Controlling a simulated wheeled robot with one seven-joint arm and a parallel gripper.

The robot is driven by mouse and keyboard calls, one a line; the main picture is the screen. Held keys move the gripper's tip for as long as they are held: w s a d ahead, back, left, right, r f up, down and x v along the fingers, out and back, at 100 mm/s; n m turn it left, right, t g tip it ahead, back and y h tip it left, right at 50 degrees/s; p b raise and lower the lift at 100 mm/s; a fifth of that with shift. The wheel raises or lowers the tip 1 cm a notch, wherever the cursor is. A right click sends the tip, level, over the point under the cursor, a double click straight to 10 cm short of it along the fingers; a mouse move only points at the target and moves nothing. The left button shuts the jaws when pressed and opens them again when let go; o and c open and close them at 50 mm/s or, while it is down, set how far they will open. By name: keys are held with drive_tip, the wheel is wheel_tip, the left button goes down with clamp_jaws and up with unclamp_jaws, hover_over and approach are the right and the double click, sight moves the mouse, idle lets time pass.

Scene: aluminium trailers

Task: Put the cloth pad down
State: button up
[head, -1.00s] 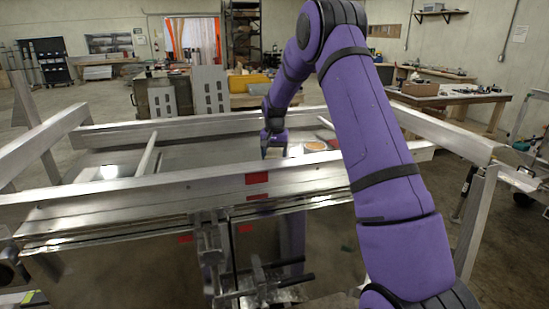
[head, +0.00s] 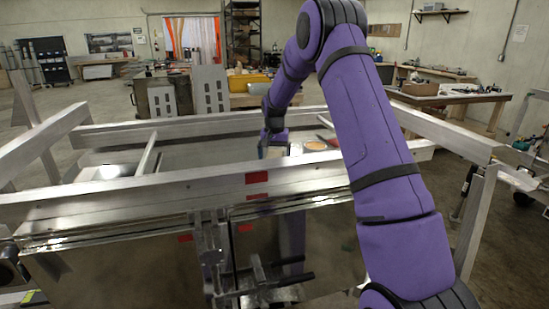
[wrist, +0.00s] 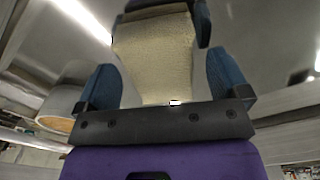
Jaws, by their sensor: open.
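The cloth pad (wrist: 153,62) is a pale beige, textured block in the wrist view, with a darker strip at its far end. It lies between the blue fingers of my gripper (wrist: 165,82). The fingers are spread, with a gap showing at the right one; I cannot tell whether the left one touches the pad. In the head view my gripper (head: 274,149) is low inside the aluminium trailer frame (head: 185,185), just behind the front rail. The pad is too small there to tell apart, and what lies under it is hidden.
A round item with an orange-brown top (head: 315,145) stands right of my gripper. A similar round-topped item (wrist: 58,115) shows at left in the wrist view. The trailer's front rail stands before the gripper, and a crossbar (head: 146,155) lies left. The trailer bed between is clear.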

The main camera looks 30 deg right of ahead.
sight(274, 155)
wheel_tip(274, 155, up, 11)
drive_tip(key=s+a+r+n+t, duration=0.1)
drive_tip(key=s+a+r+n, duration=0.1)
drive_tip(key=s+a+r, duration=0.65)
drive_tip(key=s+a+r+n+t, duration=0.1)
drive_tip(key=s+a+r, duration=0.2)
drive_tip(key=s, duration=0.5)
drive_tip(key=s+a+r+n+t, duration=0.1)
drive_tip(key=s+a+r, duration=0.1)
drive_tip(key=s, duration=0.6)
drive_tip(key=s+a+r+n+t, duration=0.1)
drive_tip(key=s+a+r+n, duration=0.15)
drive_tip(key=s, duration=0.65)
drive_tip(key=s+a+f+n+t, duration=0.1)
drive_tip(key=s+f, duration=0.3)
drive_tip(key=s, duration=0.7)
drive_tip(key=shift+a, duration=0.6)
drive_tip(key=shift+o, duration=0.5)
